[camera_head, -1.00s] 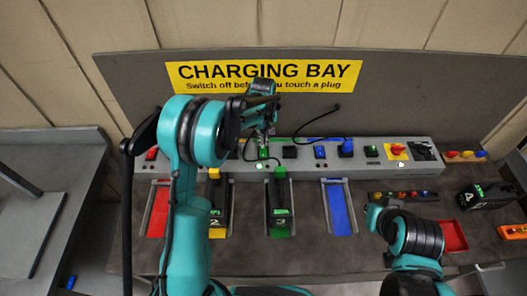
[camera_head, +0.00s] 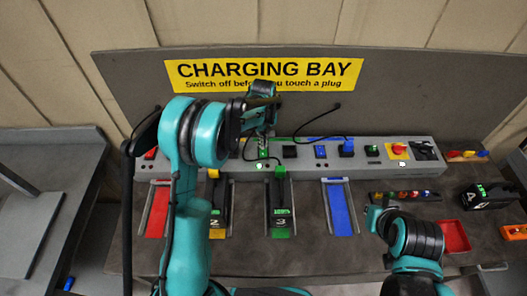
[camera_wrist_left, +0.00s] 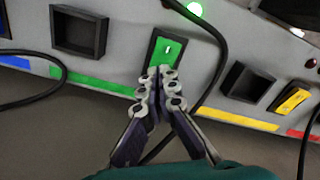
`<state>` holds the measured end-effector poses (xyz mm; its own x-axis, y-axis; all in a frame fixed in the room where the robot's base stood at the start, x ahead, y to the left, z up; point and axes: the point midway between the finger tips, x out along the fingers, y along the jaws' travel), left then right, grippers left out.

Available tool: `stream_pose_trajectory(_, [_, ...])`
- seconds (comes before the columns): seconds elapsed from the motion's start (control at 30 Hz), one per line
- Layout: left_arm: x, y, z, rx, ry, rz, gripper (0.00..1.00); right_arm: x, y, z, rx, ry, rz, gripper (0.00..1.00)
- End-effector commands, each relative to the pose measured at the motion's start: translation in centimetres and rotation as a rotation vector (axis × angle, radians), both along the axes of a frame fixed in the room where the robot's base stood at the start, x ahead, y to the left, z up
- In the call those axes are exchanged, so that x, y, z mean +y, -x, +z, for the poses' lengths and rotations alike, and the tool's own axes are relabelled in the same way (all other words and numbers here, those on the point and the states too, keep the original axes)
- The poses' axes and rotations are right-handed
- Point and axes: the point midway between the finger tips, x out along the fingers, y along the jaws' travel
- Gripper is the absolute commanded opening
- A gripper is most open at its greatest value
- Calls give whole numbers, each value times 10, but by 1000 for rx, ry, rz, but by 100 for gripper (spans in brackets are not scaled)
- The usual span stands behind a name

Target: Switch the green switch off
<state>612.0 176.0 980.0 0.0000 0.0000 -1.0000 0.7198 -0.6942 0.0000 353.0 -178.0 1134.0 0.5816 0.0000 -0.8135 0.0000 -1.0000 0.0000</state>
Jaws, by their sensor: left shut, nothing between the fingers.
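The green switch (camera_wrist_left: 170,48) sits in a black frame on the sloped grey panel, with a white mark on its face. It also shows in the head view (camera_head: 263,153), just below my left gripper. A green lamp (camera_wrist_left: 194,9) glows above the switch. My left gripper (camera_wrist_left: 161,72) is shut and empty, its fingertips over the switch's lower edge; I cannot tell whether they touch it. My right arm is at the lower right in the head view, well away from the switch; its fingers are not clear.
A black cable (camera_wrist_left: 218,40) runs close right of the switch. An empty black socket (camera_wrist_left: 79,32) is to its left, a yellow switch (camera_wrist_left: 292,100) to its right. Batteries 2 (camera_head: 215,200) and 3 (camera_head: 282,212) stand in bays before the panel. A red emergency button (camera_head: 398,148) is farther right.

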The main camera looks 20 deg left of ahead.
Motion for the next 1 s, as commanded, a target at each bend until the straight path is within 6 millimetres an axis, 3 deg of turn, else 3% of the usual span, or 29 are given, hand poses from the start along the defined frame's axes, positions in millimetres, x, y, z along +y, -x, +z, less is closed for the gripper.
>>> stream_pose_trajectory(0.53, [0, 0, -3, 0, 0, 0, 0, 0, 0, -3, 0, 0, 0, 0])
stream_pose_trajectory(1.0, [0, 0, 35, 0, 0, 0, 0, 0, 0, 19, 0, 0, 0, 0])
